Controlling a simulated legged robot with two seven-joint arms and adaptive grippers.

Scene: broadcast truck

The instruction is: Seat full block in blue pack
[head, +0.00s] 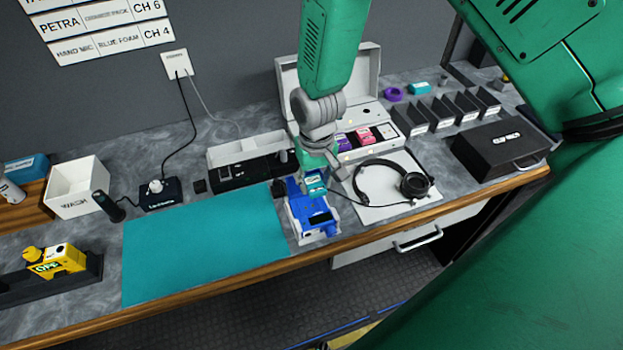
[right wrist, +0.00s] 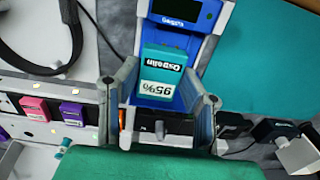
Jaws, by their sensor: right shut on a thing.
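The blue pack (head: 298,205) stands at the mat's right end near the bench's front edge; its dark display and open bay also show in the right wrist view (right wrist: 210,45). A teal block (head: 316,186) marked 95% is at the bay; it also shows in the right wrist view (right wrist: 163,75). My right gripper (head: 318,172) reaches down from above and is shut on the block, one finger on each side (right wrist: 162,88). I cannot tell how deep the block sits in the bay. My left gripper is not in view.
A teal mat (head: 200,245) lies clear to the left. Headphones (head: 413,185) rest on a white board to the right. Behind is a white case (head: 372,107) with pink and purple blocks. A yellow pack (head: 60,262) stands far left; a black box (head: 500,148) is right.

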